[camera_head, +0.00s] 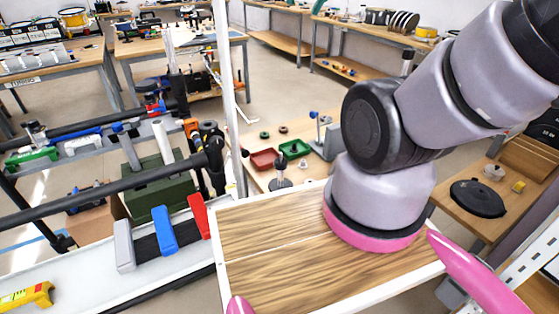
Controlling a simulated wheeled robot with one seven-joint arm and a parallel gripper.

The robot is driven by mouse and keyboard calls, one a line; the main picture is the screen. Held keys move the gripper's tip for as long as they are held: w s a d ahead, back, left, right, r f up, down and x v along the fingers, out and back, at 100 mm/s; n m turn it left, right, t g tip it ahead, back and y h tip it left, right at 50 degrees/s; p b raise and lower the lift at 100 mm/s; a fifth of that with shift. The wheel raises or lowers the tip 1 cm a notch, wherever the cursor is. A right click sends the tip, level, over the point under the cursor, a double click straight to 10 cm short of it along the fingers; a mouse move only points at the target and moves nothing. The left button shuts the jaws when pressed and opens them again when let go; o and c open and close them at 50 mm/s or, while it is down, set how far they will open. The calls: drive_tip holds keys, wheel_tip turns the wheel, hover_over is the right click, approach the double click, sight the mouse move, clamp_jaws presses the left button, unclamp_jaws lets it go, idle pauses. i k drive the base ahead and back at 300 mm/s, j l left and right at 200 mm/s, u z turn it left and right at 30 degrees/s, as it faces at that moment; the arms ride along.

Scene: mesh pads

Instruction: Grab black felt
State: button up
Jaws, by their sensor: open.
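I cannot surely pick out the black felt. A flat, round black piece (478,198) lies on the wooden bench at the right and may be it, but its material cannot be told. Two pink, finger-like tips come in at the bottom edge, one at the left and one at the right; I take them for my gripper (334,266). They stand wide apart with only wooden board visible between them. My gripper's palm is out of view. My grey arm with its black joint and pink ring covers the right centre. The black piece is beyond it, to the right.
A wooden board (270,240) with a white rim fills the lower middle. Grey, blue (163,231) and red clamps sit on a rail at the left, near dark bars. A table behind holds red (264,159) and green trays. Workbenches line the back; floor shows between them.

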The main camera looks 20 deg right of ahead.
sight(284, 165)
drive_tip(key=k+j+z, duration=0.1)
drive_tip(key=j, duration=0.3)
drive_tip(key=k+j+z, duration=0.1)
drive_tip(key=j, duration=0.3)
drive_tip(key=k+j+z, duration=0.1)
drive_tip(key=j, duration=0.3)
drive_tip(key=k, duration=0.1)
